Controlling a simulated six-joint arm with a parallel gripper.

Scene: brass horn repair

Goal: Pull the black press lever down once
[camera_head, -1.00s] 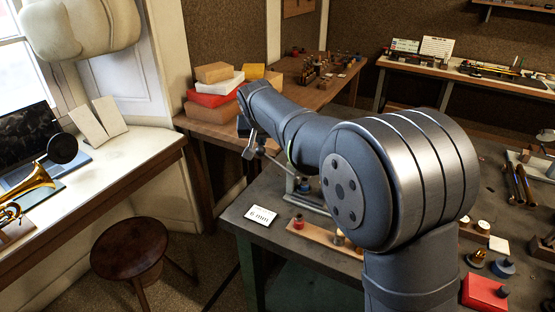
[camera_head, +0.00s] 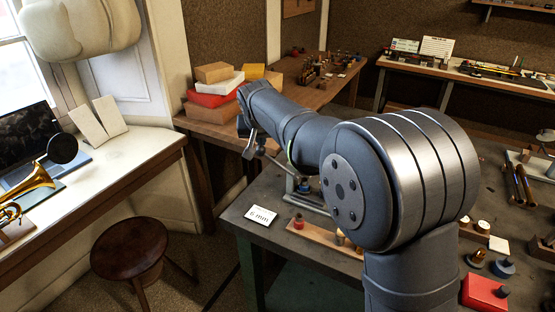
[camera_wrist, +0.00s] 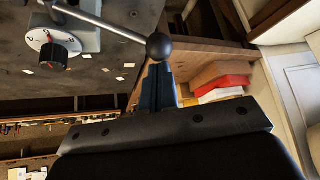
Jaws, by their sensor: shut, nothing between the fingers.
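The press lever shows in the wrist view as a thin metal rod ending in a black ball knob (camera_wrist: 159,46).
A white card (camera_head: 261,215) marked in mm lies on the dark bench (camera_head: 270,250). A wooden strip (camera_head: 318,236) with small parts lies in front of the press. Stacked boxes (camera_head: 213,92) stand on a table behind. A round stool (camera_head: 130,248) is at left.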

